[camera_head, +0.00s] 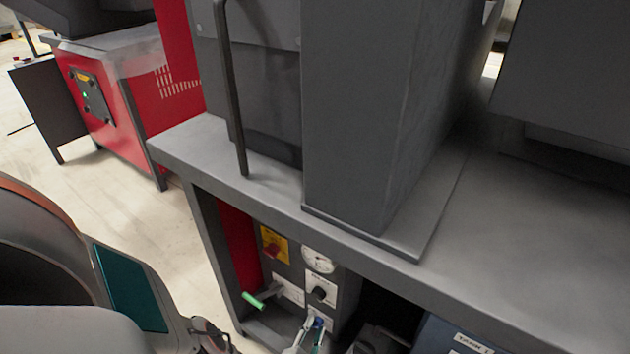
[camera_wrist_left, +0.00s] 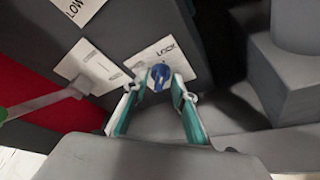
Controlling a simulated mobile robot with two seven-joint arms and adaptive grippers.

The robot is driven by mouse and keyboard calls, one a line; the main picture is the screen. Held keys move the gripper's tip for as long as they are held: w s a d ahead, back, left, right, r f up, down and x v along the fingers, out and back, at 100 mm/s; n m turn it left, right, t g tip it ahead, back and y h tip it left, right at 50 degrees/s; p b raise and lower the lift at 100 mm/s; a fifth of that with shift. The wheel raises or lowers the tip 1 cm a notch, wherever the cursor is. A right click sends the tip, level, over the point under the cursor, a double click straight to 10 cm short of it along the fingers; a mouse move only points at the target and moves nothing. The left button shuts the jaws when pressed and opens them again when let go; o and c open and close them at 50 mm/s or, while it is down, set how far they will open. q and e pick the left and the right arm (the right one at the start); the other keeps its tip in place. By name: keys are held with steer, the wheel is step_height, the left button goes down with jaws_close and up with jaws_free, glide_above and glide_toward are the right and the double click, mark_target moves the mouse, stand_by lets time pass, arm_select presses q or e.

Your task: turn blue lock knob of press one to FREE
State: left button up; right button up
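The blue lock knob (camera_wrist_left: 160,76) sits on a white plate (camera_wrist_left: 168,55) marked LOCK on a dark panel. It also shows small in the head view (camera_head: 318,323), low on the panel under the bench. My left gripper (camera_wrist_left: 161,88) has its two teal-padded fingers apart, one on each side of the knob in the wrist view. In the head view the left gripper (camera_head: 307,337) is at the bottom edge, close to the knob. I cannot tell whether the fingers touch the knob. My right gripper is not in view.
Near the knob are a lever with a green grip (camera_head: 254,300), a black knob (camera_head: 320,293), a gauge (camera_head: 318,259) and a red switch on a yellow plate (camera_head: 273,246). The bench edge (camera_head: 370,250) overhangs the panel. A grey block (camera_wrist_left: 290,85) stands right of the gripper.

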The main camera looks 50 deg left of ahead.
arm_select(q)
jaws_close()
